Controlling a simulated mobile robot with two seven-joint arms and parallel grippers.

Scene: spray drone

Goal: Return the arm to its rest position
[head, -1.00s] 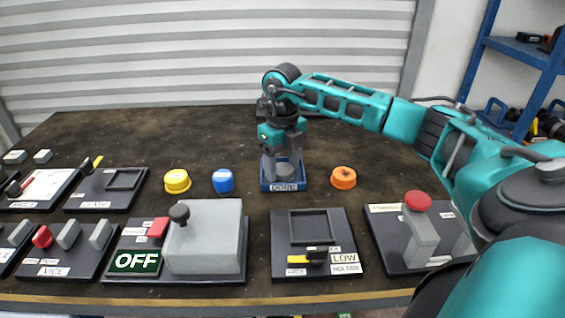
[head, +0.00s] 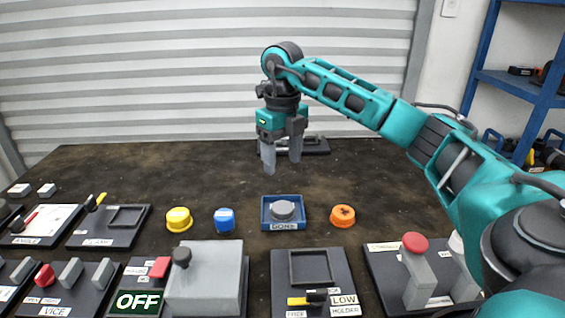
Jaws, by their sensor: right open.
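My right gripper (head: 282,163) is open and empty, with its fingers pointing down. It hangs in the air above the blue tray labelled DONE (head: 283,227). A round grey disc (head: 283,209) sits in that tray, apart from the fingers. My right arm (head: 345,92) reaches in from the right side. My left gripper is not in view.
A yellow cap (head: 179,220), a blue cap (head: 225,220) and an orange cap (head: 342,216) stand near the tray. In front are a grey box panel reading OFF (head: 205,280), a holder panel (head: 312,270) and a red-knobbed panel (head: 415,262). The table's back is mostly clear.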

